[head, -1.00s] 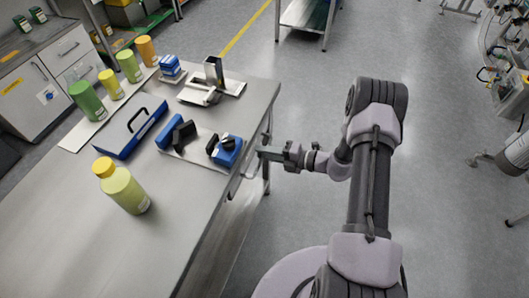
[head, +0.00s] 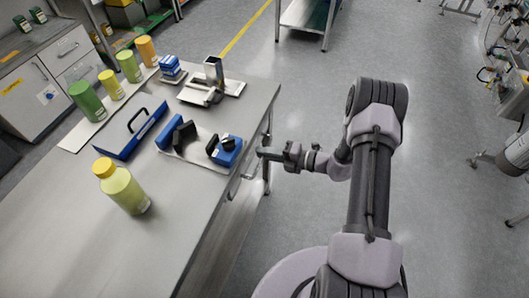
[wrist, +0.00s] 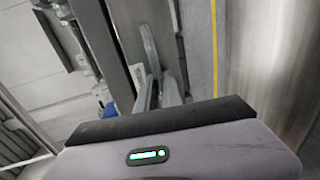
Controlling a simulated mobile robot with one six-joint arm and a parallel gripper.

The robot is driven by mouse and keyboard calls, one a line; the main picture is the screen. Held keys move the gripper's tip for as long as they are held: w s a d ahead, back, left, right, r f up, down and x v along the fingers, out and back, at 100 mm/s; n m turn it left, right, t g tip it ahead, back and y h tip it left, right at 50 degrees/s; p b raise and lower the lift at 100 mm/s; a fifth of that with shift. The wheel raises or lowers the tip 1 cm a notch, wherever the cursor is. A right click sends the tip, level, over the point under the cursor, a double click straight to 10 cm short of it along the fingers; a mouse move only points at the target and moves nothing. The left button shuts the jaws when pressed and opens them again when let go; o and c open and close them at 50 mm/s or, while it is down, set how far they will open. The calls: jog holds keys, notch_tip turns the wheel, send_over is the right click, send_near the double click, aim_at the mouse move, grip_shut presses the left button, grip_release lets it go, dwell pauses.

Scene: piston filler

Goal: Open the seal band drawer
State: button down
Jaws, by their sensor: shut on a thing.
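My gripper (head: 264,153) is at the right side of the steel workbench (head: 60,225), just below the level of its top. In the wrist view its fingers (wrist: 160,92) are shut on a pale metal bar, which looks like the drawer handle (wrist: 149,45). The grip itself is partly hidden by the gripper body. A small white label shows on the dark front beside the bar; I cannot read it. The drawer front is mostly hidden under the bench edge in the head view, and I cannot tell how far the drawer stands out.
The grey floor (head: 300,105) right of the bench is open around my arm.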

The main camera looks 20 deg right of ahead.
jog(key=shift+d, duration=0.1)
dwell(0.6)
jog(key=f+v, duration=0.2)
jog(key=v, duration=0.8)
jog(key=f+v, duration=0.2)
jog(key=v, duration=0.8)
jog(key=shift+s+d+p, duration=0.35)
jog(key=shift+s+d, duration=0.05)
jog(key=shift+d, duration=0.05)
jog(key=shift+f, duration=0.1)
jog(key=c, duration=1.5)
grip_release()
jog(key=p+v, duration=0.3)
jog(key=v, duration=1.4)
jog(key=shift+d, duration=0.2)
